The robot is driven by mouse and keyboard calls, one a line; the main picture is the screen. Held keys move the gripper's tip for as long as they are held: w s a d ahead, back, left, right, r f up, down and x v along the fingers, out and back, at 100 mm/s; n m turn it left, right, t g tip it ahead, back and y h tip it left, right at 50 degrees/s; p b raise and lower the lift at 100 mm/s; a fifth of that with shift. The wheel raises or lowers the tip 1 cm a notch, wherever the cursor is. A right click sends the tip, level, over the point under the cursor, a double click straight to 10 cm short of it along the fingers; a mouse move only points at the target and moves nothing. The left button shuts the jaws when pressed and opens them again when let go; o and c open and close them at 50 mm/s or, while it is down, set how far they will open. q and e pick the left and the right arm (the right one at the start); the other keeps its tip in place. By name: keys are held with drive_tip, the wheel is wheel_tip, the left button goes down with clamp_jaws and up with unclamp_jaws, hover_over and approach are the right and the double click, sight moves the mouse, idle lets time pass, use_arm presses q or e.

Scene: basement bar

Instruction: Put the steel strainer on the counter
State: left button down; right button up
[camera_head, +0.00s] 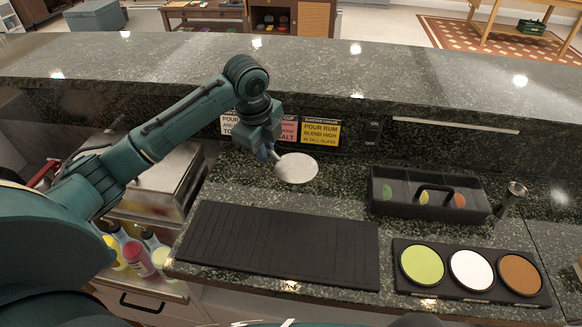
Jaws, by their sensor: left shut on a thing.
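The steel strainer (298,168) shows as a pale, round, flat disc over the back part of the dark green speckled counter (226,176). My left gripper (269,155) is shut on the strainer at its left side, with the disc pointing to the right. The strainer looks close to the counter surface, but I cannot tell if it touches. The gripper's fingers are small and partly hidden by the wrist. My right gripper is not in view.
A black ribbed mat (280,243) lies in front. A black caddy (428,193) and a metal jigger-like piece (511,196) stand at the right. A tray with three coloured discs (471,270) sits front right. Bottles (137,258) stand lower left. A raised ledge (330,75) runs behind.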

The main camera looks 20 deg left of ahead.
use_arm(q)
drive_tip(key=shift+w+f, duration=0.15)
drive_tip(key=shift+f, duration=0.2)
hover_over(271, 188)
drive_tip(key=s, duration=0.1)
wheel_tip(271, 188, down, 4)
drive_tip(key=shift+f, duration=0.85)
wheel_tip(271, 188, down, 4)
drive_tip(key=shift+r+p, duration=0.25)
drive_tip(key=shift+p, duration=0.15)
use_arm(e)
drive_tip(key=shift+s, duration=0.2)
use_arm(q)
drive_tip(key=c, duration=1.5)
unclamp_jaws()
drive_tip(key=shift+f, duration=0.1)
drive_tip(key=shift+o, duration=0.2)
